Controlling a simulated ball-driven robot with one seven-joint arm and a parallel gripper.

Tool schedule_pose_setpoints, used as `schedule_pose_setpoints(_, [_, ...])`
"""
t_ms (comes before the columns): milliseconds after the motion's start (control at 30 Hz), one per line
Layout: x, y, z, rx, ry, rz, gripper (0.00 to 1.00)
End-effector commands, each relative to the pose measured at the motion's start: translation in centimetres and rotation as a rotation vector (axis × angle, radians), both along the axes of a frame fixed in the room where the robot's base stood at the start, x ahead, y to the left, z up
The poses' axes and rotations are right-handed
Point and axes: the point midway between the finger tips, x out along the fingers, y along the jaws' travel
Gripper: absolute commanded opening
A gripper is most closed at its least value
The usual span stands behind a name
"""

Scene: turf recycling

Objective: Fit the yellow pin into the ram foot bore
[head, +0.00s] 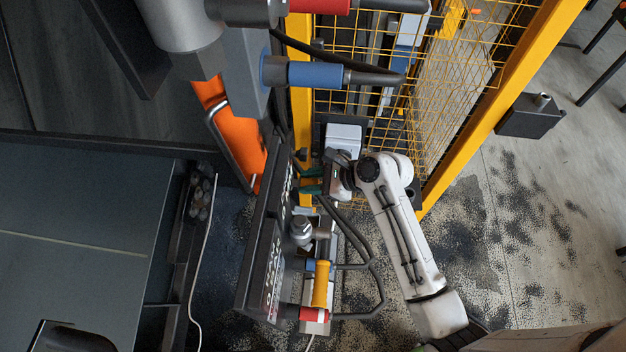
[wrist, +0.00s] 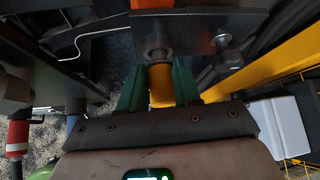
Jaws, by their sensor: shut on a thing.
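My gripper is shut on the yellow pin (wrist: 161,84), which sits between its two green fingers (wrist: 159,88) in the wrist view. The pin's far end points at a round grey bore (wrist: 157,53) in a dark metal foot (wrist: 185,30). The end lies close to the bore's rim; I cannot tell whether it touches or has entered. In the head view my gripper (head: 313,181) reaches left towards the dark panel, green fingers showing. The pin and the bore cannot be made out clearly there.
A bolt-like knob (wrist: 228,50) stands right of the bore. In the head view, a dark panel (head: 262,240), hoses (head: 350,240), a yellow cylinder (head: 321,283) and a yellow mesh fence (head: 450,90) crowd the arm. Open floor (head: 540,220) lies to the right.

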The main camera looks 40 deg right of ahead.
Motion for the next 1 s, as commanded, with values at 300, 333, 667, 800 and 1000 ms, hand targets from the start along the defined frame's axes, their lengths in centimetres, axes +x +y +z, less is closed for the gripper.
schedule_pose_setpoints(300, [0.57,0.63,0.06,0.001,-0.001,0.003,0.0])
schedule_pose_setpoints(333, [0.61,0.69,0.07,0.001,-0.001,0.003,0.0])
schedule_pose_setpoints(667, [0.89,0.96,0.04,0.001,-0.001,0.002,0.43])
schedule_pose_setpoints(800, [0.88,0.94,0.03,0.001,-0.001,0.002,0.56])
schedule_pose_setpoints(1000, [0.86,0.92,0.02,0.0,-0.001,0.002,0.62])
